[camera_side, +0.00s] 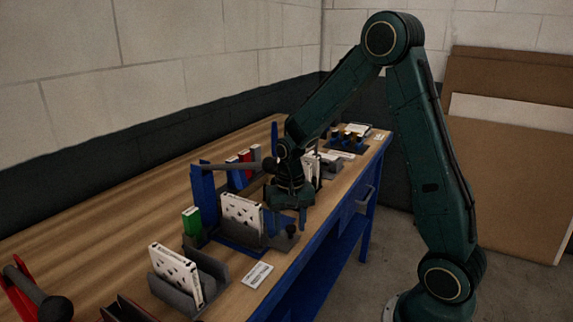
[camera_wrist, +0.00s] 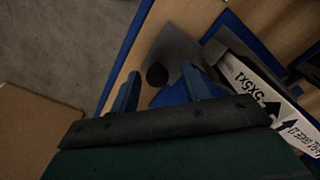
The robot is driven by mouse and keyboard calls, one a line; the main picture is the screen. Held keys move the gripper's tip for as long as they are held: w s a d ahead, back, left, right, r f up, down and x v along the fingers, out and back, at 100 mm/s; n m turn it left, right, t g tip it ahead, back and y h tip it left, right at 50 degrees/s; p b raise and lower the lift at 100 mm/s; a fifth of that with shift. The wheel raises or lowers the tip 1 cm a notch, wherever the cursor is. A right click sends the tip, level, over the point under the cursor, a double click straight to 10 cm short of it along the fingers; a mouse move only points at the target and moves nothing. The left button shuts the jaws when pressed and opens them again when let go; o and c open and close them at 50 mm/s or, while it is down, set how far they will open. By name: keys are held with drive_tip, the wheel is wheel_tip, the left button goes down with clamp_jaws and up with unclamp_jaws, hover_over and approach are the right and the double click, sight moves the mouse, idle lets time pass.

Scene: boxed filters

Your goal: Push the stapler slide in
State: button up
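The stapler (camera_side: 203,200) is a blue fixture with a long grey lever, standing on the bench. A white printed box (camera_side: 241,214) stands upright in it and shows in the wrist view (camera_wrist: 262,80). The slide looks like the grey plate (camera_wrist: 178,48) with a round black knob (camera_wrist: 157,75), on the front side of the stapler; the knob also shows in the side view (camera_side: 292,231). My gripper (camera_side: 287,219) points down over the slide. Its two blue fingers are apart and empty, and in the wrist view the knob appears between the fingertips (camera_wrist: 161,72). Contact cannot be told.
Another white box (camera_side: 174,272) stands in a grey holder in front, with a label card (camera_side: 258,275) beside it. A green box (camera_side: 192,221) is behind. A red-framed lever (camera_side: 22,292) is at lower left. More boxes and a dark rack (camera_side: 347,143) stand farther back.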

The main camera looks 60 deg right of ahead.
drive_tip(key=shift+d, duration=0.2)
drive_tip(key=d, duration=1)
drive_tip(key=shift+d, duration=0.25)
wheel_tip(320, 180, up, 13)
drive_tip(key=s+a+r+n+t, duration=0.2)
drive_tip(key=s+a+r+n, duration=0.15)
drive_tip(key=a, duration=0.45)
drive_tip(key=s+a+r+n+t, duration=0.1)
drive_tip(key=s+a+r+n, duration=0.1)
drive_tip(key=s+a+r, duration=0.4)
drive_tip(key=s+a+f+n+t, duration=0.2)
drive_tip(key=s+a+f+n, duration=0.1)
drive_tip(key=s+a, duration=0.4)
drive_tip(key=shift+s+a+f+t, duration=0.15)
drive_tip(key=shift+s+f+t, duration=0.15)
drive_tip(key=shift+s+f, duration=0.25)
idle(0.5)
drive_tip(key=shift+r+n, duration=0.1)
drive_tip(key=shift+n, duration=0.15)
